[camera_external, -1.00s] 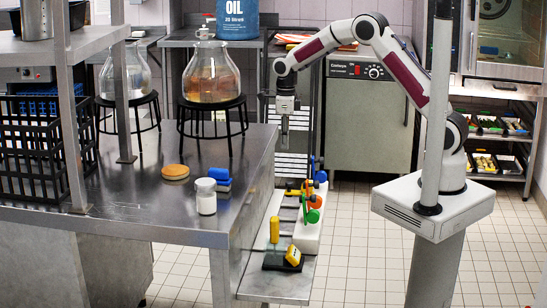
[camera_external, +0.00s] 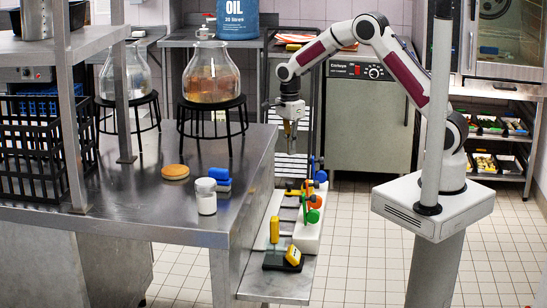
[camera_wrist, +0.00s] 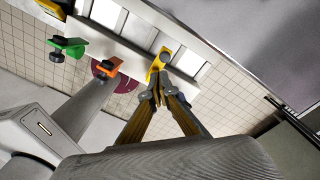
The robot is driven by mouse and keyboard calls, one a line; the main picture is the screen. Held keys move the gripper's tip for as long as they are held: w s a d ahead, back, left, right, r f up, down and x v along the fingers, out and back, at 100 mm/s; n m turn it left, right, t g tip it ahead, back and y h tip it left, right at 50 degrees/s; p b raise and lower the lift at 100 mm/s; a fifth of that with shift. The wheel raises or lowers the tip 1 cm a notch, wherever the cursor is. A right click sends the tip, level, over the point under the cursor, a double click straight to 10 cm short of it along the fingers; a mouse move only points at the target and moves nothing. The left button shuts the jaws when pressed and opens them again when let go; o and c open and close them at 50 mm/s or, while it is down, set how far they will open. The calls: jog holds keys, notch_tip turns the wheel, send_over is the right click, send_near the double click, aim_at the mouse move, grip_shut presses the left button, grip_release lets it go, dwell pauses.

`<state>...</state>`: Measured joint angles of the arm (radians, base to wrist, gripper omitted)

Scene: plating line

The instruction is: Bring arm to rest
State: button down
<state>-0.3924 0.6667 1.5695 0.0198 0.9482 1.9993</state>
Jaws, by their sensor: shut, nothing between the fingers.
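My gripper (camera_external: 290,132) hangs from my raised arm, pointing down, above the far end of the low shelf beside the steel table. Its fingers are together and hold nothing. In the wrist view my gripper (camera_wrist: 158,88) shows its two fingers meeting at the tips. Behind the fingertips in that view is a yellow piece (camera_wrist: 153,70) on the shelf, seemingly well below; contact does not show.
The low shelf (camera_external: 278,288) holds a white block (camera_external: 306,238) with green, orange and blue pieces, and yellow tools at its near end. The steel table (camera_external: 150,205) carries a white-lidded jar (camera_external: 206,200), a blue item (camera_external: 220,178) and a round bun-like item (camera_external: 175,171). Glass jars stand on black stools behind.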

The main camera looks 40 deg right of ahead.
jog(key=s+d+r+n+t, duration=0.3)
jog(key=s+d+r+n, duration=0.6)
jog(key=s, duration=0.5)
jog(key=s+d+r+n+t, duration=0.3)
jog(key=s+d+r+n, duration=0.6)
jog(key=s+d+r, duration=0.3)
jog(key=shift+s+d+r+n, duration=0.2)
jog(key=shift+s+r+n, duration=0.1)
jog(key=shift+s, duration=0.9)
jog(key=shift+d+f, duration=0.1)
jog(key=shift+d, duration=0.05)
dwell(1.5)
